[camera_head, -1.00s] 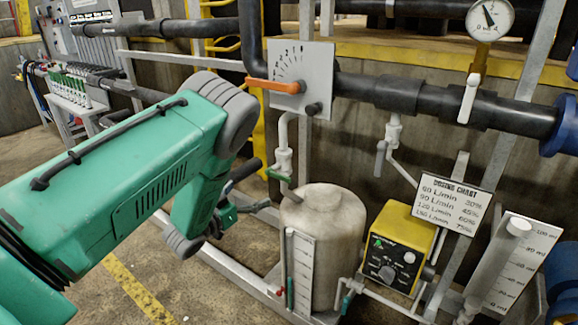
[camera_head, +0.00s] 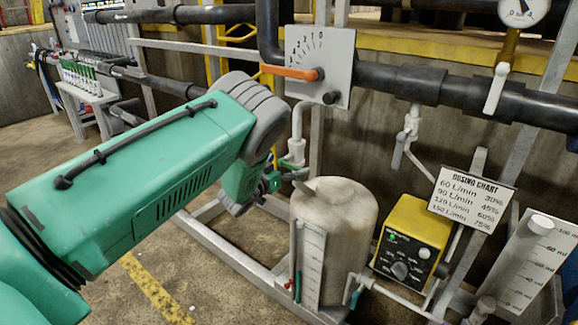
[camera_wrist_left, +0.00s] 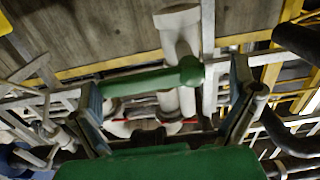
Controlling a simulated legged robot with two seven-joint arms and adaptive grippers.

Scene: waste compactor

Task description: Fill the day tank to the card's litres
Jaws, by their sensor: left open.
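The pale day tank (camera_head: 345,222) stands upright on the frame, with a white level scale (camera_head: 311,265) on its front; the liquid level is not clear. Above it, a white fill valve (camera_head: 296,150) hangs from the pipe. My left gripper (camera_head: 271,182) is at this valve, left of the tank top. In the left wrist view, the valve's green lever (camera_wrist_left: 150,80) lies across between the two open fingers; I cannot tell whether they touch it. The dosing chart card (camera_head: 470,198) lists L/min and percentages. My right gripper is not in view.
An orange lever (camera_head: 290,72) sits on a dial plate above the tank. A black pipe (camera_head: 450,95) crosses behind, with a gauge (camera_head: 522,8). The floor at lower left is clear.

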